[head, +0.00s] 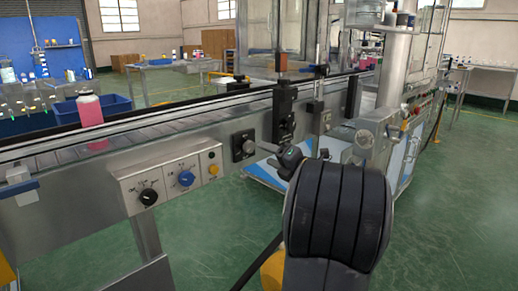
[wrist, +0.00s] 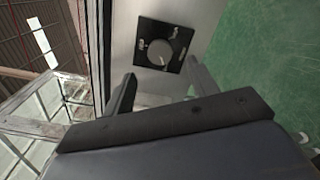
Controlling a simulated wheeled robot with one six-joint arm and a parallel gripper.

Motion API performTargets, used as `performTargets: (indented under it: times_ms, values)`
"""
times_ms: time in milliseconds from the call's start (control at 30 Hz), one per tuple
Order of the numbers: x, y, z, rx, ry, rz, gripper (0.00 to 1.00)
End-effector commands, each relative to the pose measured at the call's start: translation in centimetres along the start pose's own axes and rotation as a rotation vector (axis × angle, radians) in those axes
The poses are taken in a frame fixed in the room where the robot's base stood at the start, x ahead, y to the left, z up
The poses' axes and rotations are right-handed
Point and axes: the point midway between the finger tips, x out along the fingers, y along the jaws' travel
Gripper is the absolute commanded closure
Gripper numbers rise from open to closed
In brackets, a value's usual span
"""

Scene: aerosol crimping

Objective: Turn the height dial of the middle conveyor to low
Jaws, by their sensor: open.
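The dial (head: 243,146) is a round knob on a square black plate, on the metal side of the conveyor (head: 150,134). In the wrist view the dial's grey knob (wrist: 160,52) faces me, with small white marks around it on the plate. The marks are too blurred to read, and I cannot tell the setting. My gripper (head: 284,158) is to the right of the dial in the head view. In the wrist view my gripper (wrist: 161,75) is open, its fingers spread on either side below the knob. Nothing is between them, and they appear apart from the dial.
A control box (head: 172,182) with a black knob, a blue knob and a yellow button is on the conveyor side, left of the dial. A black bracket (head: 284,115) stands just right of the dial. A pink bottle (head: 90,112) is on the belt. Green floor (head: 220,235) is clear in front.

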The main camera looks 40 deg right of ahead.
Motion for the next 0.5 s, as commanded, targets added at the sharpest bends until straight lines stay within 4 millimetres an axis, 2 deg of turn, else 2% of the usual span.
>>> performTargets:
  times_ms: [100,200,500]
  values:
    - [-2.2,0.1,0.1,0.000,-0.003,-0.003,0.45]
    - [-3.3,0.0,0.1,0.000,-0.002,-0.002,0.45]
    - [-4.2,0.0,-0.1,0.000,0.000,0.000,0.45]
